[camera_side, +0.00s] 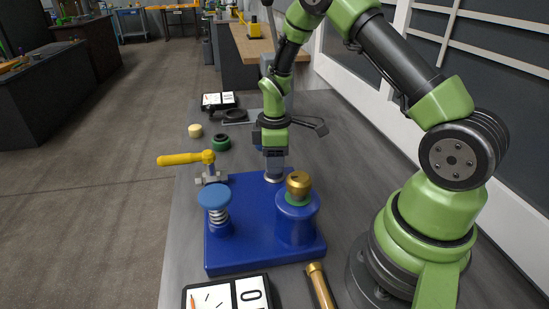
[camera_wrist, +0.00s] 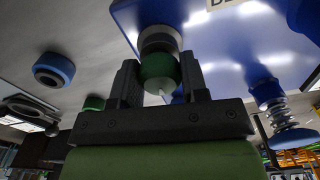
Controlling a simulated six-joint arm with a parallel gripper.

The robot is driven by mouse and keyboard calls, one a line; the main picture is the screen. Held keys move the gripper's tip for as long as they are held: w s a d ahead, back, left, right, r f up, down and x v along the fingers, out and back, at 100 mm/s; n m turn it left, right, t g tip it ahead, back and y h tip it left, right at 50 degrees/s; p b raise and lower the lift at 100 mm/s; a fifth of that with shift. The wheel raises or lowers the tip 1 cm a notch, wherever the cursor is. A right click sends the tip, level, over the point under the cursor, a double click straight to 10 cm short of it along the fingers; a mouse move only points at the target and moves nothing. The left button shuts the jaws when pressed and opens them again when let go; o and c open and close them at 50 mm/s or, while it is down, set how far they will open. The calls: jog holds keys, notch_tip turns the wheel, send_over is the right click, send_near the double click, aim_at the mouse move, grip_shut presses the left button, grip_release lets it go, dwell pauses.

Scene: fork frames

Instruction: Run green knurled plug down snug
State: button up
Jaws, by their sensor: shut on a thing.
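The green knurled plug (camera_wrist: 158,68) sits between the two fingers of my gripper (camera_wrist: 160,82) in the wrist view. The fingers are shut on it. A grey collar (camera_wrist: 160,40) lies against the plug's far end, at the blue base plate (camera_wrist: 190,15). In the side view my gripper (camera_side: 274,168) points down at the far edge of the blue base (camera_side: 262,254). The plug is hidden there by the gripper, and a silvery ring (camera_side: 274,179) shows just below the fingers. How far the plug is seated cannot be told.
On the base stand a blue-capped spring plunger (camera_side: 214,196) and a post with a brass knob (camera_side: 298,184). A yellow-handled clamp (camera_side: 186,158) is at the left.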

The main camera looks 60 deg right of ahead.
jog(key=shift+m, duration=0.8)
jog(key=shift+m, duration=0.9)
jog(key=shift+m, duration=0.8)
jog(key=shift+m, duration=0.9)
